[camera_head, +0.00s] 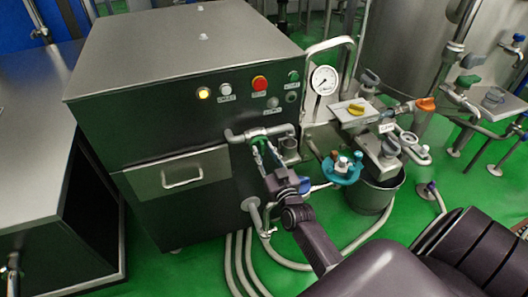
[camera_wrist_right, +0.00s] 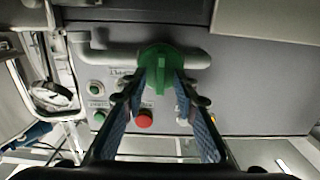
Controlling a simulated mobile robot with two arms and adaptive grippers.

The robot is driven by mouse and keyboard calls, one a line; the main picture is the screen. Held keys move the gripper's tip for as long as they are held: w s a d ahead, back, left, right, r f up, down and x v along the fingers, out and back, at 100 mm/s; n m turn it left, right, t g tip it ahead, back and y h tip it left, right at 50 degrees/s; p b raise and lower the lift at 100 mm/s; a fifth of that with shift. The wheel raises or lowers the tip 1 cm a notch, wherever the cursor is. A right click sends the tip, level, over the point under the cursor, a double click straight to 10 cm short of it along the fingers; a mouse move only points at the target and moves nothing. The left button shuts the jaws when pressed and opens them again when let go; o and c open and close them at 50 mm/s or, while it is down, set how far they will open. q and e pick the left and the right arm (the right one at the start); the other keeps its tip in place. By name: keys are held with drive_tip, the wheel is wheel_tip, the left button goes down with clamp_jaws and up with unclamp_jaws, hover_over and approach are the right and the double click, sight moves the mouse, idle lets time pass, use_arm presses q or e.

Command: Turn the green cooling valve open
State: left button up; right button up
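The green cooling valve (camera_wrist_right: 160,66) sits on a grey pipe in the right wrist view. Its narrow handle points toward my gripper. My right gripper (camera_wrist_right: 158,84) has its two blue-padded fingers spread, with the tips on either side of the handle and visible gaps beside it. In the head view my right gripper (camera_head: 264,152) reaches up to the bent pipe (camera_head: 262,132) on the front of the dark machine; the valve there is mostly hidden by the fingers. My left gripper is not in view.
The machine (camera_head: 180,130) has a red button (camera_head: 260,83) and a lit yellow lamp (camera_head: 204,94) above the pipe. A pressure gauge (camera_head: 324,80), orange-handled valve (camera_head: 426,104) and dark bucket (camera_head: 372,196) stand close on the right. Hoses (camera_head: 238,262) lie on the green floor.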

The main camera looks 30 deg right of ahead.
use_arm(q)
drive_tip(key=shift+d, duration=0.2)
use_arm(e)
drive_tip(key=shift+w, duration=0.1)
clamp_jaws()
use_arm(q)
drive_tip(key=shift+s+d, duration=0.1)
